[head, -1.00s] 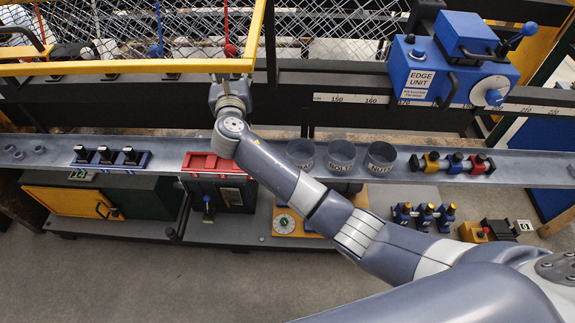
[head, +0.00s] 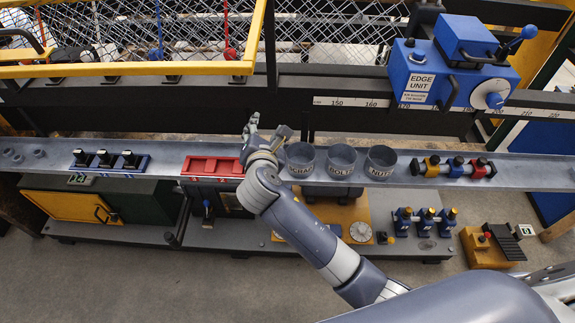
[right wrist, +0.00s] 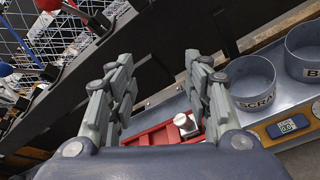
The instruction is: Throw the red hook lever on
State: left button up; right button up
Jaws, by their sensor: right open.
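The red hook lever (head: 230,52) shows as a red knob behind the yellow bar of the mesh guard, at the upper middle of the head view. In the right wrist view its red ball (right wrist: 47,4) is at the top left edge, on a rod with a black base. Its lower part is hidden in the head view. My right gripper (head: 267,128) is open and empty above the grey shelf, between the red tray and the cups, well below and right of the lever. Its open fingers (right wrist: 157,68) also show in the right wrist view. My left gripper is not in view.
A blue lever (head: 155,53) stands left of the red one. The yellow bar (head: 120,69) and dark beam (head: 345,119) lie between gripper and levers. A red tray (head: 212,166), cups (head: 341,160) and the blue edge unit (head: 440,75) are nearby.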

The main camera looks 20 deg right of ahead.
jog(key=s+d+f+m+g, duration=0.3)
jog(key=s+d+f+m, duration=0.1)
jog(key=s+f+m, duration=0.2)
jog(key=shift+s+f+m, duration=0.3)
jog(key=shift+s+f, duration=0.05)
jog(key=shift+f, duration=0.15)
